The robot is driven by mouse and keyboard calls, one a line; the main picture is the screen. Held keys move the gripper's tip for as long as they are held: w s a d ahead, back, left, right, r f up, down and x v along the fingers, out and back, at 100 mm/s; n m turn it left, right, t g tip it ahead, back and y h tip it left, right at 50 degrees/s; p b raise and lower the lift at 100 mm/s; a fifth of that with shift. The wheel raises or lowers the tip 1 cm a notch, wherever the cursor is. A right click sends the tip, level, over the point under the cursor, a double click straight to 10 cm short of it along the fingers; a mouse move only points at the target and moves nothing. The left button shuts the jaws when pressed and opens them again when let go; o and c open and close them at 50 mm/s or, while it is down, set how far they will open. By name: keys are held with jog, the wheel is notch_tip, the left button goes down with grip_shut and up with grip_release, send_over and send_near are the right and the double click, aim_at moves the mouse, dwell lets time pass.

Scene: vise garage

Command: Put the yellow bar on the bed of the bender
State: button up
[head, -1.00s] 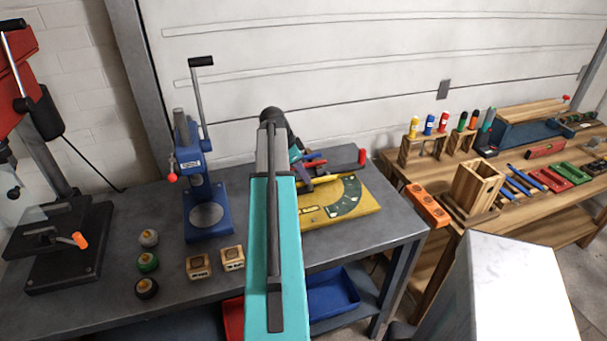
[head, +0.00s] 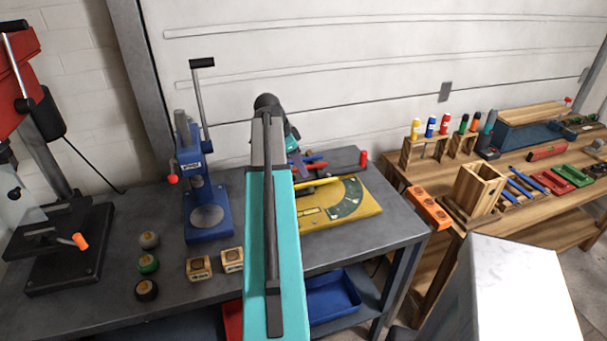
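The bender (head: 362,207) stands on the right part of the grey bench. It has a yellow base, a dark green angle scale and a grey bed with red-tipped parts. A thin yellow bar (head: 320,182) shows at the bender, just behind the scale, running right from behind my arm. I cannot tell whether it rests on the bed or is held above it. My teal arm covers the bender's left side. My wrist is partly visible there, and the gripper's fingers are hidden or too small to make out.
A blue press (head: 208,217) with a tall lever stands left of my arm. Several round knobs and two small wooden blocks (head: 199,268) lie in front. A wooden bench (head: 430,175) with tools and racks is on the right. Blue and red bins sit below the bench.

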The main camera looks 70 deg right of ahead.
jog(key=b+v, duration=0.1)
jog(key=v, duration=0.6)
jog(key=shift+r, duration=0.35)
jog(key=shift+w, duration=0.1)
dwell(0.5)
